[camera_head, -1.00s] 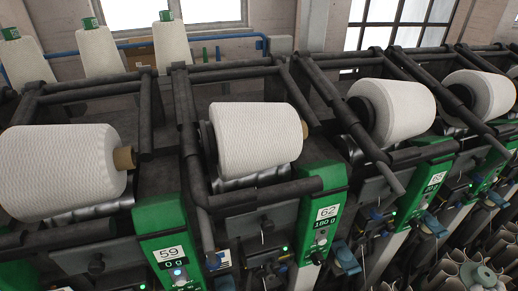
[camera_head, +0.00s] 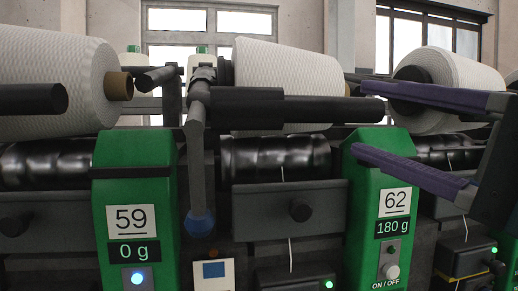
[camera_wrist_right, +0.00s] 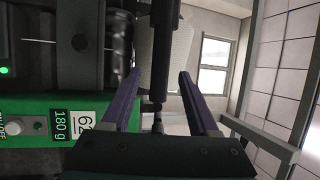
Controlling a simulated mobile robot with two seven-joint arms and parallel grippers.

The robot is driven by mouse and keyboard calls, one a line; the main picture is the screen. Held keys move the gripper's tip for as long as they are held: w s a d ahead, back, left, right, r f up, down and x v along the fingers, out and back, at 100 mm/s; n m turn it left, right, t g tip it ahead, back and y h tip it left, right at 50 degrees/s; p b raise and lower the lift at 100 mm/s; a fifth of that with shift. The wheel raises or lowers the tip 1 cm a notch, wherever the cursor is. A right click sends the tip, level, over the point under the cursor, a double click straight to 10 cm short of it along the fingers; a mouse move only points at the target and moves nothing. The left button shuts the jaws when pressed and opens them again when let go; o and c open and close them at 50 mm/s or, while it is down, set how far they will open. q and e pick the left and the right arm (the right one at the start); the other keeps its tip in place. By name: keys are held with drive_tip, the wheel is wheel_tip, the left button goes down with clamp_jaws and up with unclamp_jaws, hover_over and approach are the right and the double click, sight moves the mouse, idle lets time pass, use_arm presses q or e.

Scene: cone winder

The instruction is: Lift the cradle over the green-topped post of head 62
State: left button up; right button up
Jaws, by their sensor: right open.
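The green-topped post of head 62 (camera_head: 380,205) stands right of centre with its 62 and 180 g labels; it also shows sideways in the right wrist view (camera_wrist_right: 35,135). The cradle (camera_head: 265,110) of this head is a dark bar in front of a white yarn package (camera_head: 285,70). The bar's right end reaches out above the post. My right gripper (camera_head: 360,120) is open, with purple fingers, one above and one below the bar's end. In the right wrist view the bar (camera_wrist_right: 165,45) lies between the fingertips (camera_wrist_right: 160,74), with gaps. My left gripper is not in view.
Head 59's green post (camera_head: 135,215), showing 0 g, stands at the left, with a white package (camera_head: 50,75) behind it. Another package (camera_head: 440,75) is behind my right gripper. A black drum (camera_head: 275,157) lies under the cradle.

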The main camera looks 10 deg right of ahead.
sight(309, 105)
drive_tip(key=shift+w+a+r, duration=0.1)
drive_tip(key=shift+w+r, duration=0.1)
drive_tip(key=shift+w, duration=0.05)
drive_tip(key=p+x, duration=0.2)
drive_tip(key=x, duration=0.5)
drive_tip(key=shift+w+a+r, duration=0.15)
drive_tip(key=shift+w+a, duration=0.05)
drive_tip(key=shift+w, duration=0.15)
drive_tip(key=shift+w+a+p, duration=0.3)
drive_tip(key=shift+w, duration=0.3)
drive_tip(key=shift+c, duration=0.4)
clamp_jaws()
